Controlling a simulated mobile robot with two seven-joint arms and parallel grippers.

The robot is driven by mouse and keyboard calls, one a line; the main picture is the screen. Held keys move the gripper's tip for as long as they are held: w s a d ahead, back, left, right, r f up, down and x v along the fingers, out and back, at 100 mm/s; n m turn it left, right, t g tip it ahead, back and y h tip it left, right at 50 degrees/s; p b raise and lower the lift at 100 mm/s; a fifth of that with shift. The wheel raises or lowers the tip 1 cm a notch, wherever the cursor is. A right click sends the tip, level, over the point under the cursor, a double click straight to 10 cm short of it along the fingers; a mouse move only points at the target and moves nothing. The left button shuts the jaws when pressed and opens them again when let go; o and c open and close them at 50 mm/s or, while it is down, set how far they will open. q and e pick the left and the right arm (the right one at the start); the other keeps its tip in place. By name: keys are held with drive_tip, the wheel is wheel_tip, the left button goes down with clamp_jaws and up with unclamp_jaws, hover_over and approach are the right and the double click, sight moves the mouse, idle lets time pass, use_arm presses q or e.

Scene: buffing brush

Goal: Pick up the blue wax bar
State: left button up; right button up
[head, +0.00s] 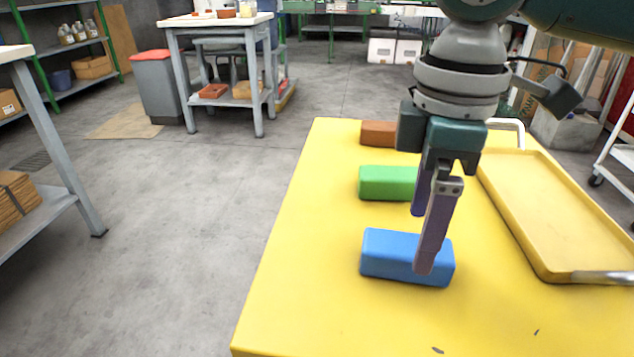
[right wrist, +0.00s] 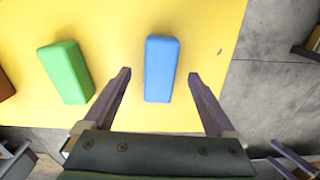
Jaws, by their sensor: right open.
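The blue wax bar (head: 390,254) lies flat on the yellow table (head: 310,310), nearest the front of three bars. My right gripper (head: 428,240) points down over the right part of the blue bar and hides some of it in the head view. In the right wrist view the blue bar (right wrist: 161,68) lies between the two spread fingers of the open gripper (right wrist: 158,80), with clear space on both sides. The gripper holds nothing.
A green bar (head: 385,183) and a brown bar (head: 376,133) lie behind the blue one. A yellow tray (head: 553,272) with metal handles stands to the right. The table's left edge drops to grey floor (head: 190,250). The table front is clear.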

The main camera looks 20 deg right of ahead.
sight(414, 249)
wheel_tip(414, 249, down, 4)
drive_tip(key=shift+a+f+b, duration=0.1)
drive_tip(key=shift+f+b, duration=0.15)
drive_tip(key=shift+b, duration=0.75)
drive_tip(key=shift+r, duration=0.1)
clamp_jaws()
